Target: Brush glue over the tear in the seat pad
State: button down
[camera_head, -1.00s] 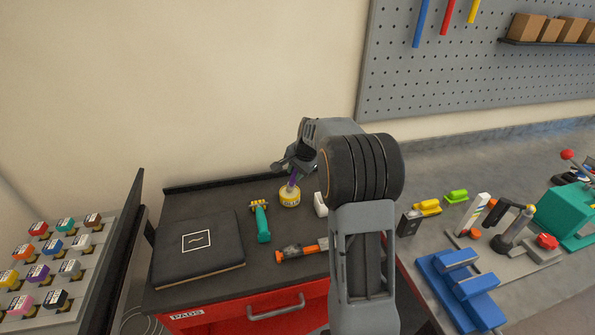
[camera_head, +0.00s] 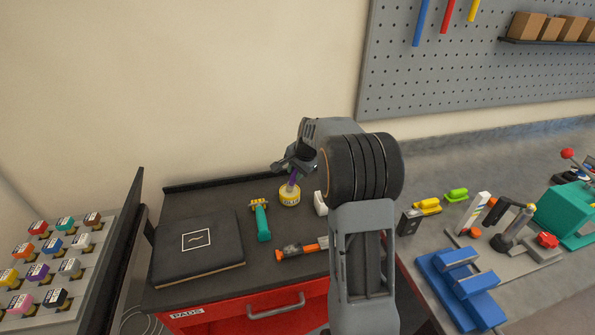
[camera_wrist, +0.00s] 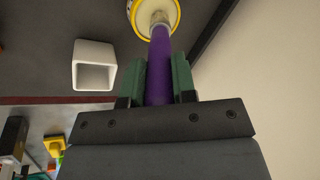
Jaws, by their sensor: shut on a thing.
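The black seat pad (camera_head: 180,262) lies flat at the left of the dark cart top. A white square outline on it frames a small tear mark (camera_head: 197,239). A yellow glue pot (camera_head: 289,196) stands near the back of the cart; it also shows at the top of the wrist view (camera_wrist: 172,28). My gripper (camera_wrist: 159,75) is shut on the purple handle of a brush (camera_wrist: 159,55). The brush's far end is at the pot's mouth, and its bristles are hidden there. My gripper (camera_head: 297,166) is above the pot, to the right of the pad.
A teal-handled roller (camera_head: 263,222) and an orange-and-grey tool (camera_head: 302,249) lie between pad and arm. A white square holder (camera_head: 320,204) stands right of the pot. A rack of coloured bottles (camera_head: 50,262) is at left. A blue block (camera_head: 460,287) sits on the right bench.

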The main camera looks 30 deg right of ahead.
dwell(0.4)
jog(key=shift+r+p, duration=2.75)
jog(key=shift+r, duration=0.75)
